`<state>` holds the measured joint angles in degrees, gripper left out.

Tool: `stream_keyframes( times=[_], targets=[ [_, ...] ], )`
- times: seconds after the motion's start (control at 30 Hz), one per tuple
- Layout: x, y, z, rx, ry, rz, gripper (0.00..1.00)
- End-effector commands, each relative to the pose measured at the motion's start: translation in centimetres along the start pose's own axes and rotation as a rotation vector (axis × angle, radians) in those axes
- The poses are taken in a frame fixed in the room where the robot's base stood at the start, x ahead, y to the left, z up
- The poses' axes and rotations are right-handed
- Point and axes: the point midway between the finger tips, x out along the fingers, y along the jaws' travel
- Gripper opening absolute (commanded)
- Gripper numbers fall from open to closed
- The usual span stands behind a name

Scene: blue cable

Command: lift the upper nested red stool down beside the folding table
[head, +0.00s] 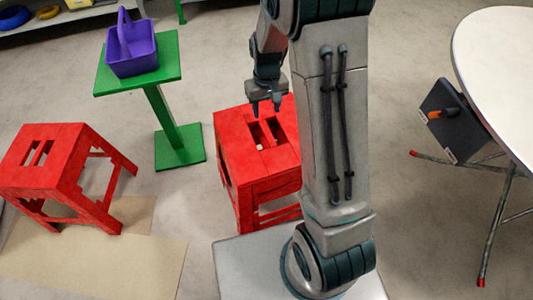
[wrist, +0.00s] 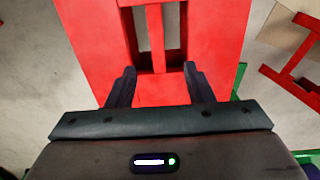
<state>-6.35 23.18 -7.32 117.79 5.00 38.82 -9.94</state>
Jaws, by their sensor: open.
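A red stool (head: 257,160) with a slotted seat stands in the middle of the head view, partly hidden behind my arm. I cannot tell from here whether it is two nested stools. My gripper (head: 265,108) is open and empty above the far part of its seat. In the wrist view the red seat (wrist: 90,40) fills the middle, and my open gripper (wrist: 160,72) points at it, one finger on each side of the bar between the slots. Contact cannot be told. The folding table (head: 500,70), with a white rounded top and metal legs, stands at the right.
Another red stool (head: 60,165) stands at the left by a tan mat (head: 110,260). A green stand (head: 168,85) holds a purple caddy (head: 132,50) behind. Floor between my arm and the table is clear.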

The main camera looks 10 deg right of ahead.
Motion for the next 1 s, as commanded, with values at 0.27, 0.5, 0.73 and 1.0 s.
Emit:
stream_keyframes(
  times=[0.27, 0.5, 0.73, 1.0],
  targets=[
    [4.5, 0.1, -0.5, -0.006, -0.013, 0.004, 0.47],
    [9.0, 0.1, -0.4, -0.006, -0.013, 0.004, 0.47],
    [10.5, 0.1, -0.4, -0.005, -0.01, 0.003, 0.47],
    [13.8, 0.5, -0.1, -0.004, -0.011, 0.004, 0.47]
  ],
)
